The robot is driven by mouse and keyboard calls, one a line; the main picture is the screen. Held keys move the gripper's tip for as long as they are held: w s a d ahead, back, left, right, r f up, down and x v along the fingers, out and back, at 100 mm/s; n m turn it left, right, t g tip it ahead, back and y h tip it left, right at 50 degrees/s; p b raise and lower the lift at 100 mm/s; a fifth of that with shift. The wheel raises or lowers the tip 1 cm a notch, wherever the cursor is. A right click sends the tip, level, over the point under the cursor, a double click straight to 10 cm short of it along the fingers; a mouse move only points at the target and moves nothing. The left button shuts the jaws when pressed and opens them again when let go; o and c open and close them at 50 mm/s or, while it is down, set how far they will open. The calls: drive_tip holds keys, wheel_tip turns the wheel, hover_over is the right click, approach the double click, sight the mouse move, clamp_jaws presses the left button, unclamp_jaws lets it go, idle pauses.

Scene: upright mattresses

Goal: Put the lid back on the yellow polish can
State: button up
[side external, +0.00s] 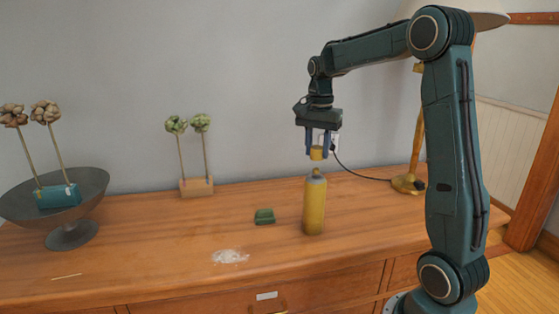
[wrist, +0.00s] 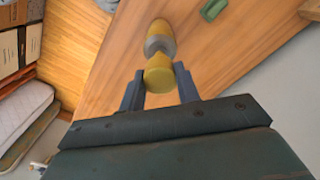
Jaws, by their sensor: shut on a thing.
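The yellow polish can (side external: 314,207) stands upright on the wooden dresser top, with a grey shoulder at its top. My gripper (side external: 317,153) is shut on the yellow lid (side external: 316,153) and holds it just above the can's top. In the wrist view my gripper (wrist: 159,85) has its two fingers on either side of the lid (wrist: 158,75). The can (wrist: 159,31) shows behind the lid in that view, with its grey top partly covered by the lid.
A small green block (side external: 264,216) and a whitish patch (side external: 230,256) lie left of the can. A wooden block with two green flowers (side external: 196,187) stands behind. A dark bowl (side external: 72,232) is at far left. A brass lamp (side external: 408,183) stands at back right, its cord behind the can.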

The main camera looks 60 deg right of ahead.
drive_tip(key=shift+f, duration=2.1)
drive_tip(key=shift+f, duration=0.15)
idle(1.0)
drive_tip(key=o, duration=1.6)
drive_tip(key=shift+c, duration=0.2)
drive_tip(key=shift+r, duration=3.5)
